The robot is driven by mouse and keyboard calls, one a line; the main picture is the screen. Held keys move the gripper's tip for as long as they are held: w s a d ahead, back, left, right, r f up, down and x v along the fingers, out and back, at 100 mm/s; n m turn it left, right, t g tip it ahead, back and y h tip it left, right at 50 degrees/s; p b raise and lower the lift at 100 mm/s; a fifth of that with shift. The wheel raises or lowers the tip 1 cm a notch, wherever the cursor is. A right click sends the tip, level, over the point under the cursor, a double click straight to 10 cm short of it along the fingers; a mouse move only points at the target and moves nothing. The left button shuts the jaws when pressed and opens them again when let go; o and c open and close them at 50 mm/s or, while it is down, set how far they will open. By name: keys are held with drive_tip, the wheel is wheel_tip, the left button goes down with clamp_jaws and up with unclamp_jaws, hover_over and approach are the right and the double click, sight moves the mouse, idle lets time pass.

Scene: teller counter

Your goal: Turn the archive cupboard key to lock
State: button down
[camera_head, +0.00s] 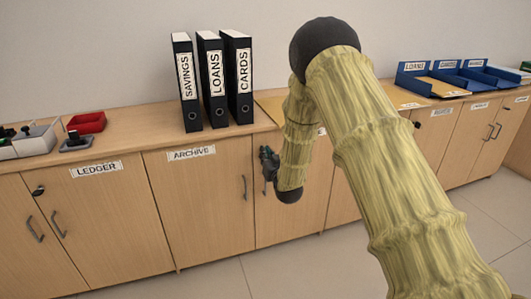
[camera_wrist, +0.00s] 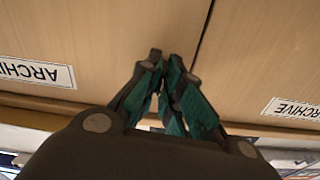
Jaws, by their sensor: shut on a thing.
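The archive cupboard (camera_head: 200,205) is a pair of light wood doors under the counter, with an ARCHIVE label (camera_head: 191,153) on its left door. My gripper (camera_head: 267,160) is at the upper part of the doors, near the seam between them. In the wrist view my gripper (camera_wrist: 165,70) has its dark teal-padded fingers closed together at the door face, just left of the seam. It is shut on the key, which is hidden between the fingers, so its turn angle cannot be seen. The doors look closed.
Black binders (camera_head: 213,80) stand on the counter (camera_head: 130,143) above the cupboard. A red tray (camera_head: 87,122) is at the left and blue trays (camera_head: 430,82) are at the right. A door handle (camera_head: 244,187) hangs just below left of my gripper. The ledger cupboard (camera_head: 110,220) adjoins at left.

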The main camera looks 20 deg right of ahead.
drive_tip(key=shift+n, duration=0.6)
drive_tip(key=c, duration=1.6)
unclamp_jaws()
drive_tip(key=shift+s, duration=0.15)
drive_tip(key=s, duration=1.1)
drive_tip(key=shift+s+d, duration=0.25)
drive_tip(key=shift+s, duration=0.15)
